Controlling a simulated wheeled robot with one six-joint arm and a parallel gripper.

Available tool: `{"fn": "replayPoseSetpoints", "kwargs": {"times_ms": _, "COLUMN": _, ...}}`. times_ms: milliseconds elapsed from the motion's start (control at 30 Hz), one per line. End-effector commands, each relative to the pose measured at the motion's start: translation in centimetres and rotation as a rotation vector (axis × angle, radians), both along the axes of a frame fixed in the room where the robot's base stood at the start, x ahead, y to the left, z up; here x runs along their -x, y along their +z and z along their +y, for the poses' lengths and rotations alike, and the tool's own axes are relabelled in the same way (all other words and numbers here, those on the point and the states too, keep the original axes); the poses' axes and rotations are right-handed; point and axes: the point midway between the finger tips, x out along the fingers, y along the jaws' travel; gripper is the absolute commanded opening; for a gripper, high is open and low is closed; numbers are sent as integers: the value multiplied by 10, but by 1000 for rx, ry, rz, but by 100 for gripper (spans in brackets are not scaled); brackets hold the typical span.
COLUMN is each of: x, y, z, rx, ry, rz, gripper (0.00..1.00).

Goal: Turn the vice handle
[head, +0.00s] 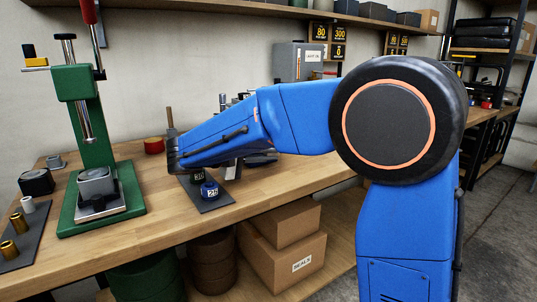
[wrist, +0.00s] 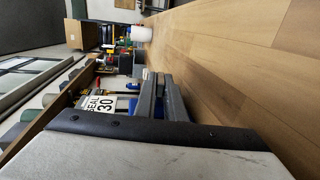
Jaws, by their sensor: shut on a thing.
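My gripper (head: 176,158) is at the far end of my blue arm, low over the workbench, and its fingers are hardly visible in the head view. In the wrist view, my gripper's two grey fingers (wrist: 160,98) are close together with a bit of blue between them. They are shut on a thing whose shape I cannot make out. A dark blue and grey metal thing (head: 262,159), perhaps the vice, shows just under my forearm and is mostly hidden. I cannot pick out its handle.
A green press (head: 75,95) stands on the workbench (head: 140,237) at the left. A blue-topped jar marked 25 (head: 209,190) stands on a dark mat below my gripper. In the wrist view a label reading SEAL 30 (wrist: 97,108) is close left of the fingers. Cardboard boxes (head: 300,258) sit below.

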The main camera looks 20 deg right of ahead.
Motion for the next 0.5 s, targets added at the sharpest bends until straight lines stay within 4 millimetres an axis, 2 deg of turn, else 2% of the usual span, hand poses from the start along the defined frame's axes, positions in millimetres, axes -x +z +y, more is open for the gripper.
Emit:
{"fn": "replayPoseSetpoints", "kwargs": {"times_ms": 400, "x": 1, "y": -1, "z": 0, "rx": 6, "ry": -2, "rz": 0, "gripper": 0}}
{"fn": "replayPoseSetpoints", "kwargs": {"times_ms": 433, "x": 1, "y": -1, "z": 0, "rx": 6, "ry": -2, "rz": 0, "gripper": 12}}
{"fn": "replayPoseSetpoints", "kwargs": {"times_ms": 500, "x": 1, "y": -1, "z": 0, "rx": 6, "ry": -2, "rz": 0, "gripper": 28}}
